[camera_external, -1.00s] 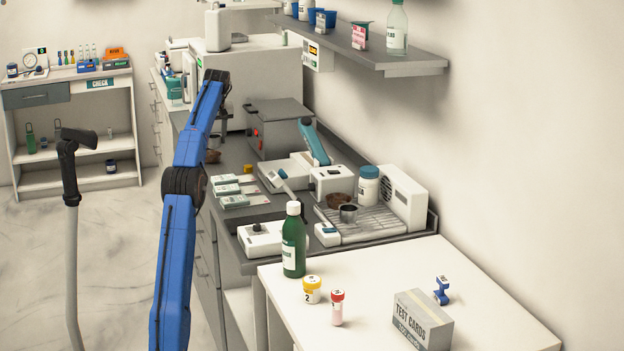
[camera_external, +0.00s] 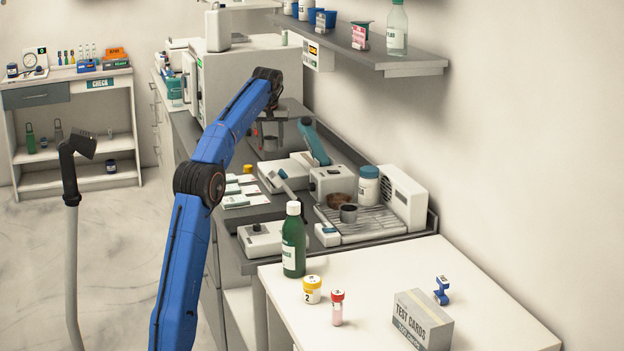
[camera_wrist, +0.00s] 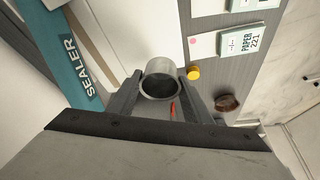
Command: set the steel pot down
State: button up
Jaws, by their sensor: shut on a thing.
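The steel pot (camera_wrist: 160,80) is a small grey open-topped cylinder. In the wrist view it sits between the two fingers of my gripper (camera_wrist: 160,92), which is shut on it, with its dark opening facing the camera. I cannot tell how high the pot is above the counter.
The sealer's teal arm (camera_wrist: 78,70) is close on the left in the wrist view. Flat packs (camera_external: 240,190) and a yellow-capped item (camera_external: 248,169) lie nearby on the grey counter (camera_external: 262,213).

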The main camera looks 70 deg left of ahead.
jog(key=w+d+m, duration=0.1)
jog(key=w+d, duration=0.2)
jog(key=d, duration=0.2)
jog(key=w+d+m, duration=0.1)
jog(key=w+d, duration=0.2)
jog(key=d, duration=0.3)
jog(key=w+d+r+m+t, duration=0.1)
jog(key=w+d, duration=0.2)
jog(key=d, duration=0.2)
jog(key=shift+w+d+h, duration=0.1)
jog(key=shift+d+h, duration=0.2)
jog(key=shift+d, duration=0.05)
jog(key=w+d+m+t+h, duration=0.15)
jog(key=d+m, duration=0.25)
jog(key=d, duration=1.5)
jog(key=w+d+m+h, duration=0.1)
jog(key=w+d+m, duration=0.2)
jog(key=d, duration=1.7)
jog(key=s+d+f+m+h, duration=0.1)
jog(key=s+d+f+m, duration=0.1)
jog(key=d, duration=0.7)
jog(key=s+d+f+m, duration=0.1)
jog(key=s+d+m, duration=0.1)
jog(key=d, duration=0.6)
jog(key=shift+t, duration=0.25)
jog(key=shift+f, duration=4.75)
jog(key=shift+f, duration=0.1)
jog(key=o, duration=1.1)
jog(key=shift+c, duration=0.2)
